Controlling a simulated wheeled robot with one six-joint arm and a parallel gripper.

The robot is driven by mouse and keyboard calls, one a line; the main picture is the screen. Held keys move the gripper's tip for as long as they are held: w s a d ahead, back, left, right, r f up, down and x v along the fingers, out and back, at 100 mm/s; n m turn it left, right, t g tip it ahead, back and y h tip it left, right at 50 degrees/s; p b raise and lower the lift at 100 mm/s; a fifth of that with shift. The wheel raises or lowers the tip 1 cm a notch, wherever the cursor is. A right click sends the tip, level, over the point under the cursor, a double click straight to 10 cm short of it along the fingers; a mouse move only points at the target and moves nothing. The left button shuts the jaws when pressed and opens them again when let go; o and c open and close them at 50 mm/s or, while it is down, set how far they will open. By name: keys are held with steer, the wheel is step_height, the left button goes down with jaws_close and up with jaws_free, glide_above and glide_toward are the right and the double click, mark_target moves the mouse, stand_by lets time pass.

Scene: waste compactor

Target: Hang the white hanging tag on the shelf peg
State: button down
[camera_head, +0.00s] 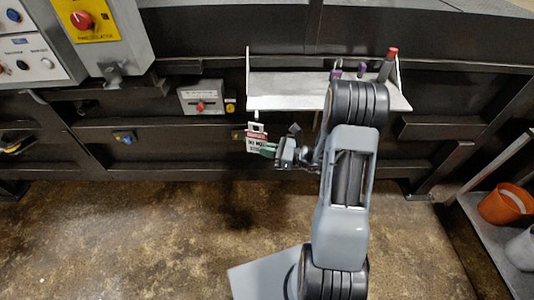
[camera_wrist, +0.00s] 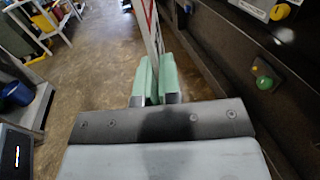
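The white hanging tag (camera_head: 257,143), with a red band and dark print, hangs upright just below the left part of the shelf. My gripper (camera_head: 268,150) has pale green fingers and is shut on the tag's lower right side. In the wrist view the tag (camera_wrist: 151,22) stands edge-on between the two green fingers (camera_wrist: 154,82). The white shelf (camera_head: 285,102) is fixed to the dark machine wall. A small peg-like piece (camera_head: 257,115) shows under its front left edge, just above the tag's top. Whether they touch, I cannot tell.
Purple-handled items (camera_head: 361,69) and a red-capped dark bottle (camera_head: 387,66) are on the shelf's right. A grey box with a red knob (camera_head: 201,98) is on the wall left of the tag. An orange bucket (camera_head: 506,204) stands at far right. The floor below is clear.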

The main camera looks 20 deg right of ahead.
steer(key=w+d+f+b, duration=0.1)
steer(key=w+d+b, duration=0.1)
steer(key=w, duration=0.4)
steer(key=shift+w+f, duration=0.15)
steer(key=shift+w, duration=0.2)
stand_by(0.4)
stand_by(0.7)
steer(key=c, duration=1.2)
jaws_free()
steer(key=shift+c, duration=0.2)
steer(key=shift+d, duration=0.15)
